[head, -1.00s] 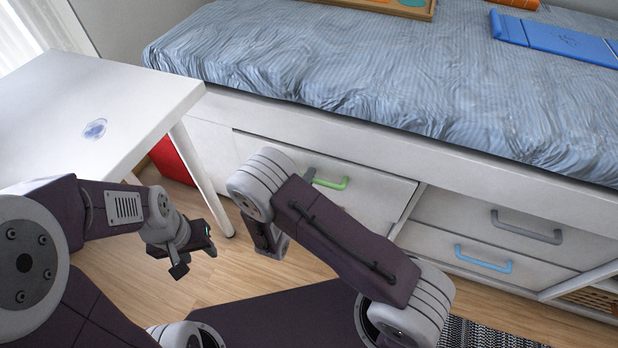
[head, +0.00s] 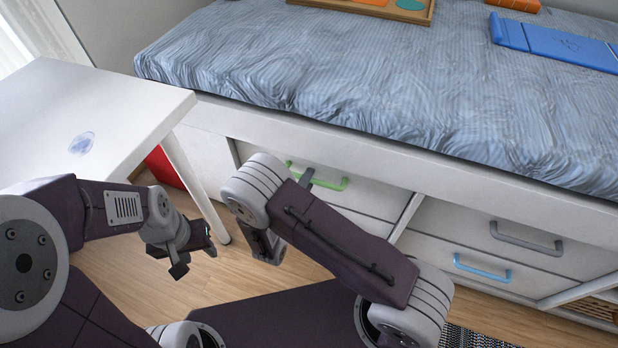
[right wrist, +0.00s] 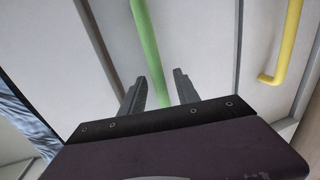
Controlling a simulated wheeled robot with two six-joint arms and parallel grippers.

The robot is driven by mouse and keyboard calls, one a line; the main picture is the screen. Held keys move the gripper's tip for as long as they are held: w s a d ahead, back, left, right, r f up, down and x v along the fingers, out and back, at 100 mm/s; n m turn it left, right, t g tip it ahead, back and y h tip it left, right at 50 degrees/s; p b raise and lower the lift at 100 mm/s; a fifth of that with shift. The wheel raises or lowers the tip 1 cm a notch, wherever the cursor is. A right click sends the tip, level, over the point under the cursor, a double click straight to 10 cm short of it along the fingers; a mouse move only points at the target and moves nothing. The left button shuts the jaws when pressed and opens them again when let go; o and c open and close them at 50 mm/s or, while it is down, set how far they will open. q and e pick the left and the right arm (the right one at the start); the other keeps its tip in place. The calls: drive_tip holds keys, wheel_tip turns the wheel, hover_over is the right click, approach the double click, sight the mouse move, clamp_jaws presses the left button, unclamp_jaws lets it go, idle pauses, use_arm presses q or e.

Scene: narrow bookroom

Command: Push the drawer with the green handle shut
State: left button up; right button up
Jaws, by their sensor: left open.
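The green handle (head: 331,184) sits on the upper left drawer front (head: 372,200) under the bed. The front looks nearly flush with its frame, with a dark line along its top; I cannot tell whether it is fully shut. My right gripper (head: 306,178) is at this handle, mostly hidden by my right arm in the head view. In the right wrist view its two fingers (right wrist: 160,84) are apart, and the green handle (right wrist: 146,40) runs between them. My left gripper (head: 197,257) is open and empty above the floor, beside the table leg.
A yellow handle (right wrist: 286,45) is on a neighbouring drawer. Grey (head: 526,240) and blue (head: 482,270) handles are on drawers to the right. A white table (head: 95,110) stands at left, with a red object (head: 163,166) behind its leg. The bed (head: 370,80) spans the back.

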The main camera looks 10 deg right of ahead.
drive_tip(key=p+v, duration=0.2)
drive_tip(key=v, duration=0.5)
drive_tip(key=shift+s+a+p, duration=0.2)
drive_tip(key=shift+s+p, duration=0.15)
drive_tip(key=shift+d+r, duration=0.1)
drive_tip(key=shift+r, duration=0.05)
